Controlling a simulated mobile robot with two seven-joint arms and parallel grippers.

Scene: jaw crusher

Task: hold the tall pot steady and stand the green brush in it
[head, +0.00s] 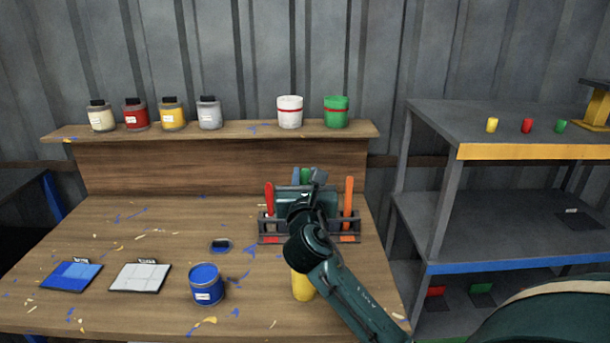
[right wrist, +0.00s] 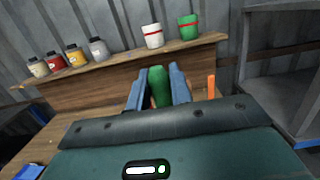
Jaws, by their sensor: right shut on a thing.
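The green brush (right wrist: 160,88) shows as a green handle between the two blue fingers of my right gripper (right wrist: 158,85), which is shut on it. In the head view my right gripper (head: 306,176) is over the brush rack, and only a bit of green shows there. The brush's lower end is hidden. A yellow upright container (head: 303,286) stands on the bench in front of the rack, partly covered by my right arm; I cannot tell whether it is the tall pot. My left gripper is not in view.
The dark rack (head: 268,226) also holds a red brush (head: 269,198) and an orange brush (head: 348,195). A blue paint can (head: 207,284) stands left of the yellow container. Several paint jars and two pots line the shelf (head: 245,131). Grey shelving (head: 450,140) stands right.

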